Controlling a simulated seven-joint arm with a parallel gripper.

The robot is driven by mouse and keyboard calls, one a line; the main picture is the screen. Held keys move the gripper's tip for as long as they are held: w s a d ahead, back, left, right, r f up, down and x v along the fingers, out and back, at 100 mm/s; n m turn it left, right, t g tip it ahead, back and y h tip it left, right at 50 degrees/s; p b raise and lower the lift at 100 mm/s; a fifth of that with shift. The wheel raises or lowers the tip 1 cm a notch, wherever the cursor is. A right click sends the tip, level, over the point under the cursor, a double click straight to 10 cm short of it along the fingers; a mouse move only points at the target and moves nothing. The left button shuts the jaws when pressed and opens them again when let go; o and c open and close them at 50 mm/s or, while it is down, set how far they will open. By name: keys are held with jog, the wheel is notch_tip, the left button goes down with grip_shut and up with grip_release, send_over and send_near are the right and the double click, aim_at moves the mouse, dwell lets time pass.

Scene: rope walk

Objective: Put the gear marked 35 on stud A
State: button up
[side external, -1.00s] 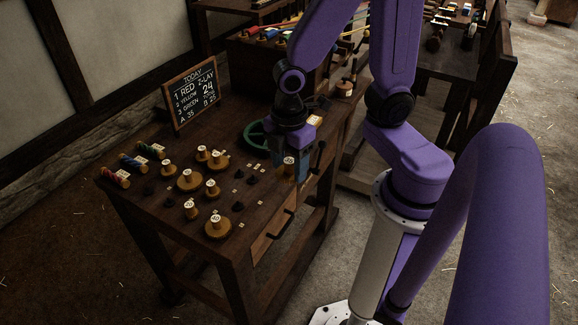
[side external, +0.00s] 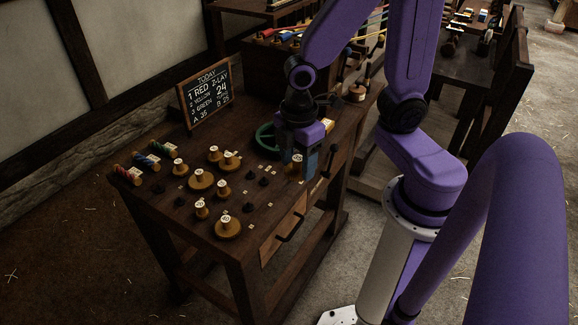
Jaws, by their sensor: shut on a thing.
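My gripper (side external: 298,172) is over the right side of the dark wooden bench, shut on a gear whose pale-topped hub (side external: 297,158) shows beside the fingers. Its number is too small to read, and the fingers hide much of it. I cannot tell whether it is clear of the bench top. Several other brass-coloured gears with pale number tops stand on the left and middle, among them a large one (side external: 201,179) and a front one (side external: 228,227). Short dark studs (side external: 250,204) stand right of them, near small pale tags (side external: 270,205); I cannot read which is A.
A chalkboard (side external: 204,98) at the back reads A 35 and B 25. A green ring (side external: 265,140) lies behind my gripper. Coloured bobbins (side external: 127,175) line the left edge. A dark-knobbed lever (side external: 331,150) stands right of my gripper.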

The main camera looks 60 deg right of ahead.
jog(key=w+d+f+m, duration=0.2)
jog(key=w+f+m, duration=0.1)
jog(key=w, duration=0.2)
jog(key=w+d+f+m, duration=0.2)
jog(key=w+f+m, duration=0.1)
jog(key=w+m, duration=0.1)
jog(key=w+d+f+m, duration=0.3)
jog(key=w+m, duration=0.1)
jog(key=w, duration=0.2)
jog(key=shift+d+f, duration=0.1)
jog(key=shift+f, duration=3.05)
jog(key=shift+f, duration=0.6)
jog(key=o, duration=1)
